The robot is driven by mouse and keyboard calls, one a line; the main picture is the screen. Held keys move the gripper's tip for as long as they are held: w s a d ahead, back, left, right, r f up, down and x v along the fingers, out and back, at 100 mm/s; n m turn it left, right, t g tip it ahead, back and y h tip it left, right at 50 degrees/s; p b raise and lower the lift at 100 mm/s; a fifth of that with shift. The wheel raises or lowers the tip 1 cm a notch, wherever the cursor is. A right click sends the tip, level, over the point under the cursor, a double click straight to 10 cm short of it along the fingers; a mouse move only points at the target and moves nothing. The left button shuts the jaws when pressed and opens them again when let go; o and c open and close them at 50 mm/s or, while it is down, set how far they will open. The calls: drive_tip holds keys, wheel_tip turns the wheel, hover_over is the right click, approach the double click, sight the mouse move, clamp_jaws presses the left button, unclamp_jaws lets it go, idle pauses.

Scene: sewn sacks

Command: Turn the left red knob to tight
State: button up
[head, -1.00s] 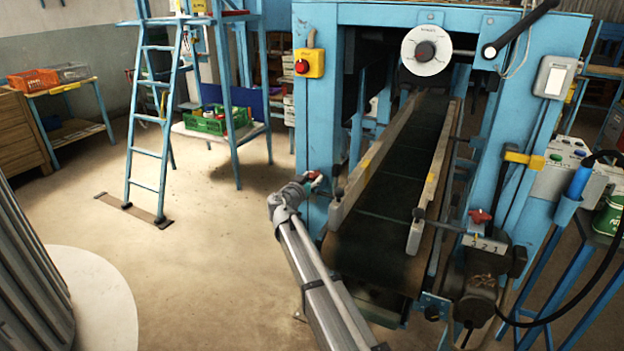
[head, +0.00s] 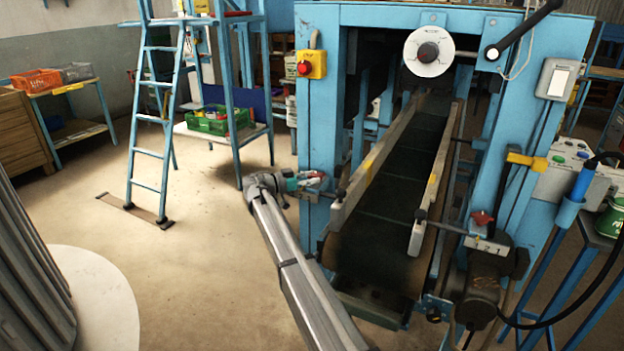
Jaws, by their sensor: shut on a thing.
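The left red knob (head: 313,174) is at the left side of the conveyor, by the lower end of the left guide rail. My gripper (head: 308,182) reaches it from the left and is shut on it; the fingertips are small and partly hidden. My arm comes up from the bottom middle, and its wrist is left of the knob. Another red knob (head: 481,218) sits on the right side of the conveyor, apart from my gripper. The knob's tightness cannot be read from this view.
The conveyor's dark belt (head: 395,205) runs between two guide rails inside a blue frame (head: 321,110). A number plate (head: 486,246) is below the right knob. A blue ladder (head: 150,130) stands at the back left. The floor left of my arm is clear.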

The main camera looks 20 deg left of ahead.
drive_tip(key=shift+w+m+g+h, duration=0.2)
drive_tip(key=shift+m+g+h, duration=0.55)
drive_tip(key=shift+g, duration=0.3)
drive_tip(key=shift+w+m+g+h, duration=0.15)
drive_tip(key=shift+m+g+h, duration=0.5)
drive_tip(key=shift+m+g, duration=0.3)
drive_tip(key=o, duration=1.1)
drive_tip(key=shift+o, duration=0.2)
drive_tip(key=shift+s+a, duration=0.1)
drive_tip(key=shift+a, duration=0.1)
drive_tip(key=shift+v, duration=3.55)
